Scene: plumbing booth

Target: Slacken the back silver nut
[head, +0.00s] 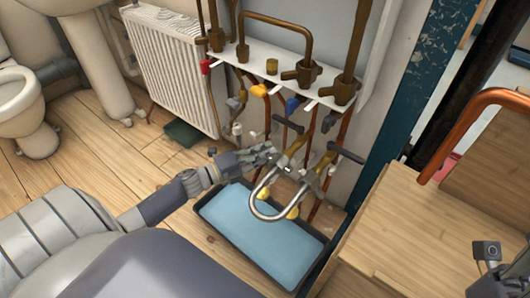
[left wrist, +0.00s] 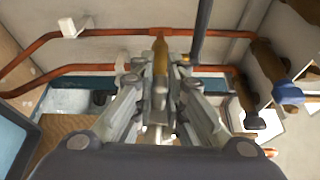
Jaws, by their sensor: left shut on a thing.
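A bent silver U-shaped pipe (head: 262,207) hangs under two brass valves, with a silver nut at each upper end. My left gripper (head: 272,157) reaches in from the left and is shut at the back silver nut (head: 286,168), below the back valve. In the left wrist view the gripper (left wrist: 160,98) has its fingers closed around a fitting in line with a brass stem (left wrist: 160,55); the fingers hide most of the nut. The other silver nut (head: 311,180) is to the right, clear of the fingers.
A black tray with a blue bottom (head: 245,230) lies on the floor beneath the pipe. Black valve handles (head: 346,153) stick out nearby. Copper pipes and a white shelf (head: 258,62) stand behind. A wooden surface (head: 420,220) is at the right.

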